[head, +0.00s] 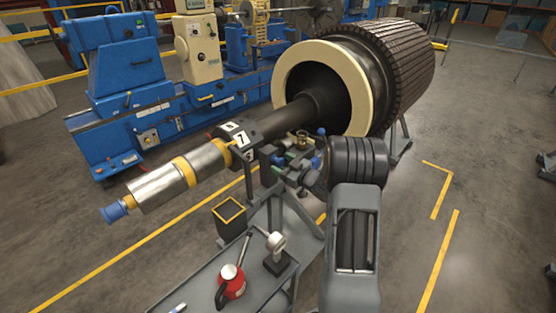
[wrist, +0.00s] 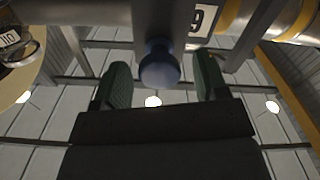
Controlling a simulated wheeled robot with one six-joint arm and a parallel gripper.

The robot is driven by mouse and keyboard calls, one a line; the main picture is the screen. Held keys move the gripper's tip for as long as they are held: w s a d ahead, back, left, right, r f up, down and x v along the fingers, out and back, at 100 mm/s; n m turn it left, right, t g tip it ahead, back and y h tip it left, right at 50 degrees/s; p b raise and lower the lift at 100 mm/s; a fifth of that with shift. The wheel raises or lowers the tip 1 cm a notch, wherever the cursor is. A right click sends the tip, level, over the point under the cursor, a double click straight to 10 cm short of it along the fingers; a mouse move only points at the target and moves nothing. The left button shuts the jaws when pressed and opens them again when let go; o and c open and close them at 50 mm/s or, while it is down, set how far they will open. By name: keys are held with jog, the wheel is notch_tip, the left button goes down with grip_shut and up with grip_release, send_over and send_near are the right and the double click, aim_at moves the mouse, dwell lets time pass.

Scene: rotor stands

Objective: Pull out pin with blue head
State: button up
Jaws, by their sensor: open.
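A round blue head (wrist: 160,66) shows in the wrist view, sticking out from a grey upright part (wrist: 158,18). My gripper (wrist: 161,76) is open, with one dark green pad on either side of the blue head. Gaps show between the head and both pads in the picture; how deep the head sits between them I cannot tell. The pin's shaft is hidden. In the head view my wrist and gripper overlap the numbered collar's stand, and I cannot clearly pick out the blue head there.
A numbered collar (head: 237,141) surrounds the long rotor shaft (head: 185,173). A number 9 plate (wrist: 199,18) is close to the right pad. A grey cart (head: 199,285) holds a red can (head: 231,289) and a dial gauge (head: 276,243).

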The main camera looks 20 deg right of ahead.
jog(key=shift+x, duration=1.25)
jog(key=shift+c, duration=0.4)
